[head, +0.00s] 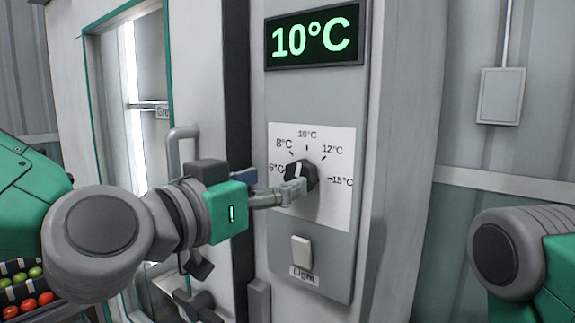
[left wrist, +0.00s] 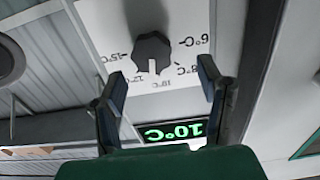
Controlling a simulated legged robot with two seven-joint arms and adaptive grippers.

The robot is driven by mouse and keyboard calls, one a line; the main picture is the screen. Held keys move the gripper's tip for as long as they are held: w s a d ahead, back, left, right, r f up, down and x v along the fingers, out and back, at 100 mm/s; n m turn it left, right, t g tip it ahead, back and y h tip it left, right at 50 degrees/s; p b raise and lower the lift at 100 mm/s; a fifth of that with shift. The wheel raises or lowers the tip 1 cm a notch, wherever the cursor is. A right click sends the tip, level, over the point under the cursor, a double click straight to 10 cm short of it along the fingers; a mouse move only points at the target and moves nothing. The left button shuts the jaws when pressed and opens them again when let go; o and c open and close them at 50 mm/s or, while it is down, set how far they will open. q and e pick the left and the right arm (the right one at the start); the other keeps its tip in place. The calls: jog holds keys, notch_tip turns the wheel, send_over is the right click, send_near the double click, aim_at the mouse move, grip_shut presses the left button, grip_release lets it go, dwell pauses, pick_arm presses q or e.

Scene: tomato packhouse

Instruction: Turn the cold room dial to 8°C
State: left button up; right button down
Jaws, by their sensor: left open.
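The black cold room dial (head: 301,172) is on a white scale plate (head: 340,197) marked 6°C to 15°C. Its white mark points about at 10°C, which also shows upside down in the left wrist view (left wrist: 152,52). The display (head: 313,38) above reads 10°C in green. My left gripper (head: 284,189) is in front of the dial's lower left and partly covers it in the head view. In the left wrist view its two fingers (left wrist: 160,78) are apart, with the dial ahead between them and nothing held. My right gripper is out of view.
A light switch (head: 301,251) labelled Light is below the dial. A door handle (head: 180,148) and a glazed door stand to the left. Red and green tomatoes (head: 28,302) lie in crates at lower left. A grey wall box (head: 501,96) is at right.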

aim_at(296, 175)
pick_arm(q)
jog(key=x, duration=0.4)
jog(key=shift+s+d, duration=0.2)
jog(key=shift+d, duration=0.15)
jog(key=shift+w+d, duration=0.2)
jog(key=shift+d, duration=0.45)
jog(key=shift+a, duration=0.4)
jog(key=shift+c, duration=1.2)
jog(key=shift+a, duration=0.2)
jog(key=c, duration=0.9)
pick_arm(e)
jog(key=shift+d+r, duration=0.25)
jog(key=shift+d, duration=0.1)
pick_arm(q)
jog(key=shift+d, duration=0.1)
